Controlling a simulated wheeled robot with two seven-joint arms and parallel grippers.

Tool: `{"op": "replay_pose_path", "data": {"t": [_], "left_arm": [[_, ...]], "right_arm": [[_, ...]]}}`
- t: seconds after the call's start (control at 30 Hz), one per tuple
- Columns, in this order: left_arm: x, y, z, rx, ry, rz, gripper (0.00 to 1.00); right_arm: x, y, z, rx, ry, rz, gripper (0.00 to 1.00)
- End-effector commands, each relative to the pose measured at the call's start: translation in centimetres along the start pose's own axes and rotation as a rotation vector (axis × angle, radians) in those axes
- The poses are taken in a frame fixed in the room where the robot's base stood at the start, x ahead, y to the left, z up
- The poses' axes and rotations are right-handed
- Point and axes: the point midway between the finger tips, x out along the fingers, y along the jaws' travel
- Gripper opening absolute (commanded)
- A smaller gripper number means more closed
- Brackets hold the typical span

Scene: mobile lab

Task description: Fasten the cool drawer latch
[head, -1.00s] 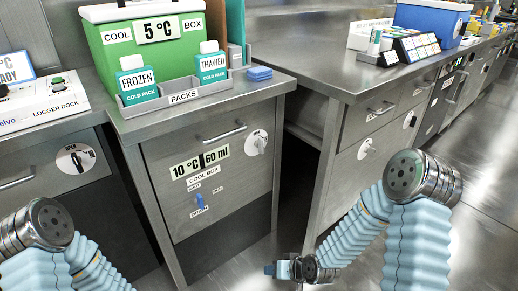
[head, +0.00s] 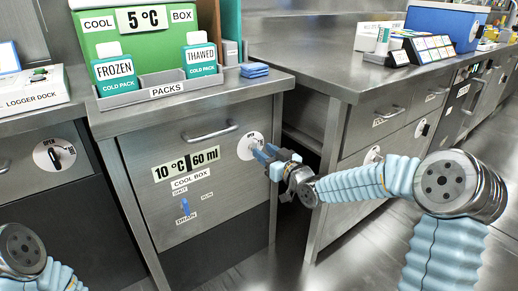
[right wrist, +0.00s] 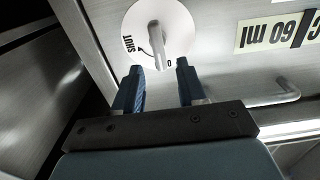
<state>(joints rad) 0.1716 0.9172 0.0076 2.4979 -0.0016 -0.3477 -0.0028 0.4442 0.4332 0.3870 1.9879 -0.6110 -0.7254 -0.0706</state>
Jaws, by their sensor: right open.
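The cool drawer (head: 210,160) has a bar handle (head: 210,131) and a "10 °C 60 ml" label; its front looks flush with the cabinet. Its latch is a grey knob on a white round dial (head: 246,138) at the upper right of the front. In the right wrist view the latch knob (right wrist: 156,40) stands lengthwise, its lower end by a partly hidden label starting with "O"; "SHUT" is to the left. My right gripper (head: 264,155) is open at the dial. Its fingertips (right wrist: 159,78) lie either side of the knob's line, short of the knob, with no visible contact. My left gripper is out of view.
A green cool box (head: 100,45) and a grey packs tray (head: 165,88) with two cold packs stand above the drawer. A blue switch (head: 185,207) sits lower on the front. A steel bench (head: 330,75) stands right, past a dark gap. Another latch (head: 62,154) is at left.

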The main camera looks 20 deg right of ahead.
Motion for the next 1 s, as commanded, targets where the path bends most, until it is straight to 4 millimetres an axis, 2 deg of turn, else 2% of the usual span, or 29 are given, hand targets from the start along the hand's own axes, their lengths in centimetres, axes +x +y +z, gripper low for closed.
{"op": "replay_pose_path", "data": {"t": [0.1, 0.2, 0.57, 0.83, 1.0], "left_arm": [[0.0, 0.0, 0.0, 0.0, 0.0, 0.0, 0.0], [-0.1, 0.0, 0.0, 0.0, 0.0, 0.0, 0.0], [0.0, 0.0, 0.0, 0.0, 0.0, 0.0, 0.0], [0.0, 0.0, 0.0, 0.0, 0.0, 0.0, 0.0], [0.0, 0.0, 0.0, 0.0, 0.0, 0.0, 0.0]], "right_arm": [[2.0, -0.1, 0.0, 0.002, 0.0, -0.002, 0.4], [3.0, -0.1, 0.1, 0.001, -0.001, -0.001, 0.4], [3.6, 0.0, 0.0, 0.0, -0.001, 0.0, 0.4], [3.5, 0.0, 0.1, 0.001, -0.002, 0.0, 0.01], [3.5, 0.0, 0.1, 0.001, -0.002, 0.0, 0.0]]}}
